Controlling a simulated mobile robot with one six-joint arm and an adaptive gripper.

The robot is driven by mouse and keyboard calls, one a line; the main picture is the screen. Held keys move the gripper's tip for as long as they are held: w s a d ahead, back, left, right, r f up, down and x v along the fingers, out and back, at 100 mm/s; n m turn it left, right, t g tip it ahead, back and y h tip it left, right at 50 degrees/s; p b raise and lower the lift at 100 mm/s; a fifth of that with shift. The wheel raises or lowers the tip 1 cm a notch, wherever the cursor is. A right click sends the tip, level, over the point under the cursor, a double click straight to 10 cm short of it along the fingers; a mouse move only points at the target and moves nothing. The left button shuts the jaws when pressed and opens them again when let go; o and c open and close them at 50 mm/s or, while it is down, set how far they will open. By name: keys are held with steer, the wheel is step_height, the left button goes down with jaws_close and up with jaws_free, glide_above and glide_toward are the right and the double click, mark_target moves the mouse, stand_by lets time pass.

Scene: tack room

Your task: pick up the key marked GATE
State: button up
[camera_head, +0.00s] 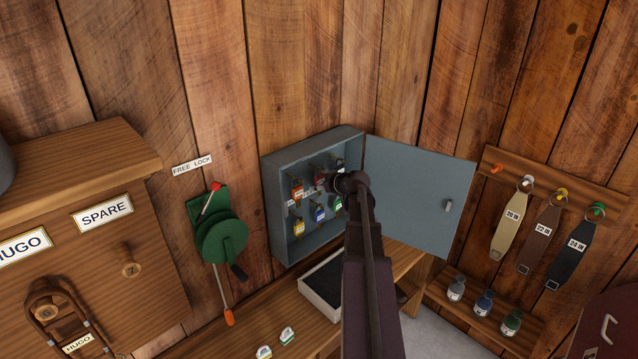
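An open grey key cabinet (268,190) hangs on the plank wall, its door (420,190) swung out to the right. Keys with coloured tags hang inside in two rows. The upper row has an orange-red tag (297,188) and another reddish tag (318,178); its right end is partly hidden. The lower row has a yellow tag (299,227), a blue tag (319,214) and a green tag (338,204). The tag lettering is too small to read, so I cannot tell which is GATE. My gripper (336,184) is at the cabinet's right side, mostly hidden by my arm; its fingers are unclear.
A green winch (221,238) is left of the cabinet. Straps (510,226) and small bottles (484,302) are at right.

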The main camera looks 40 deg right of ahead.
steer(key=shift+c, duration=0.4)
steer(key=shift+r, duration=0.25)
steer(key=shift+r+p, duration=0.5)
steer(key=shift+p, duration=0.25)
steer(key=shift+s+r, duration=0.15)
steer(key=s+d, duration=0.1)
steer(key=s, duration=1.6)
steer(key=shift+s+d, duration=0.2)
steer(key=shift+s, duration=0.15)
steer(key=shift+f, duration=0.3)
